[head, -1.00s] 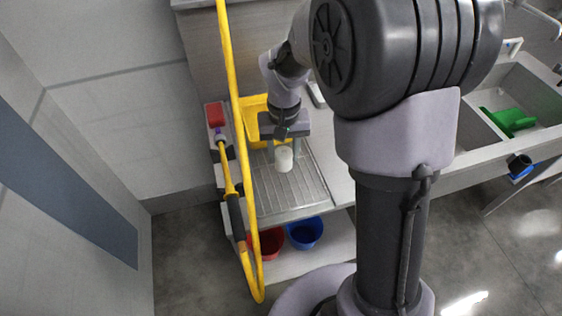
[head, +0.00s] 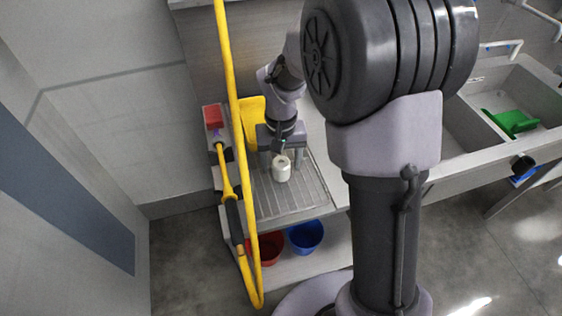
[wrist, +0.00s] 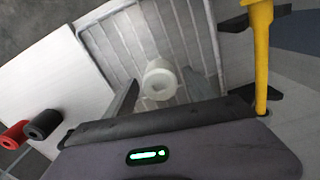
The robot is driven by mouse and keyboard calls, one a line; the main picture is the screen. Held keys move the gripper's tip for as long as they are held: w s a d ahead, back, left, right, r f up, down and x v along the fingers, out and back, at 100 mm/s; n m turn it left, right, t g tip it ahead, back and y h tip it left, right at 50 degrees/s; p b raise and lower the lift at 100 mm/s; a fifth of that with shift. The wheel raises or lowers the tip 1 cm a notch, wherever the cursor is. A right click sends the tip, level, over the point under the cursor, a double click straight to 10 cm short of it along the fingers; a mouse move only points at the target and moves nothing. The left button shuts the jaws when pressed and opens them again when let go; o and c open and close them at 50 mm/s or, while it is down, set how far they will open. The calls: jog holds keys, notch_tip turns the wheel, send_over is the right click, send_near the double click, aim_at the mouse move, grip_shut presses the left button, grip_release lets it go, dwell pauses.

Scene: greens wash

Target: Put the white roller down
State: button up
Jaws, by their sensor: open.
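The white roller (head: 281,170) stands upright on the ribbed drainboard (head: 290,202). In the wrist view the roller (wrist: 160,82) shows its round end with a hole, with the ribbed surface around it. My gripper (head: 282,162) is open, with one finger on each side of the roller. In the wrist view one finger shows left of the roller and the other, blurred, to its right. I cannot tell whether either finger touches it.
A yellow pole (head: 236,130) runs close along the left of the drainboard. A red block (head: 213,117) lies at the left edge. Red (head: 270,247) and blue (head: 305,236) buckets sit below. A sink with a green object (head: 512,122) is at the right.

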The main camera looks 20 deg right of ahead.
aim_at(281, 162)
jog(key=s+r+t+p, duration=0.1)
jog(key=s+r+p, duration=0.1)
jog(key=r, duration=0.7)
jog(key=s+r+p, duration=0.1)
jog(key=r+p, duration=0.2)
jog(key=r, duration=0.5)
jog(key=s+a+r+m+t+y, duration=0.1)
jog(key=s+a+r+t, duration=0.1)
jog(key=s, duration=0.6)
jog(key=s+a+r+m+t+y, duration=0.1)
jog(key=s+r+t, duration=0.1)
jog(key=s, duration=0.6)
jog(key=shift+s+a+r+m+t, duration=0.2)
jog(key=shift+a+r+m+t, duration=0.15)
jog(key=shift+r, duration=0.3)
